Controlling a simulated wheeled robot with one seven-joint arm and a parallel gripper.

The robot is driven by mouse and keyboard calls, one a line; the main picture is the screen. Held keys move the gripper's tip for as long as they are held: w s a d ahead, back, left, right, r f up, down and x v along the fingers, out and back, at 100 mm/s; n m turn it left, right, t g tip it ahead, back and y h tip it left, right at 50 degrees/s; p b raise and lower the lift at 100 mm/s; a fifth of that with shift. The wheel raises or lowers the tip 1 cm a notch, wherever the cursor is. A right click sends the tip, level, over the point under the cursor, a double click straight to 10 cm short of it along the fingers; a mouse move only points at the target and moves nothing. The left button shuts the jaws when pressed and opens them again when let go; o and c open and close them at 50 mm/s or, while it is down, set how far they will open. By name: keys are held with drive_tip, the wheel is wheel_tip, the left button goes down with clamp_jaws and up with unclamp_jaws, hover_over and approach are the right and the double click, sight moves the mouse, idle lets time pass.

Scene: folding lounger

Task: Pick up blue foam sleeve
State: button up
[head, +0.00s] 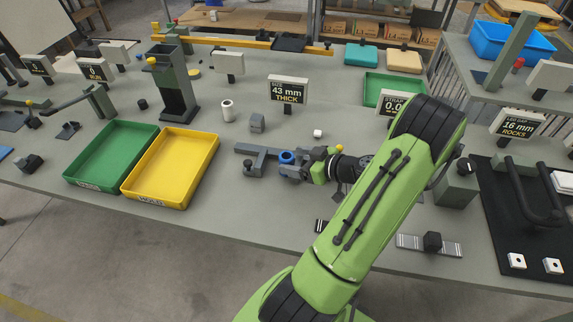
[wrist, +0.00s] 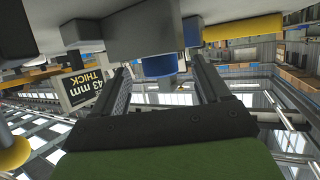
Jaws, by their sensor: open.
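The blue foam sleeve (head: 287,157) is a short ring-like cylinder at a grey fixture (head: 252,165) near the middle of the table. In the wrist view the blue sleeve (wrist: 160,66) shows against a grey block, between the two dark fingers. My gripper (head: 292,172) is open and reaches in from the right in the head view, with its tips close beside the sleeve. It also shows in the wrist view (wrist: 158,75), with gaps on both sides of the sleeve. Whether the fingertips reach fully around it I cannot tell.
A yellow tray (head: 213,172) and a green tray (head: 75,176) stand to the left. A "43 mm THICK" sign (head: 288,90) stands behind the fixture. A white roll (head: 227,110) and a small grey block (head: 257,123) are behind too. Table between is mostly clear.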

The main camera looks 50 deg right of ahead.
sight(281, 157)
drive_tip(key=x, duration=0.5)
drive_tip(key=shift+w, duration=0.35)
drive_tip(key=shift+s+r, duration=0.1)
drive_tip(key=shift+c, duration=0.4)
drive_tip(key=c, duration=1)
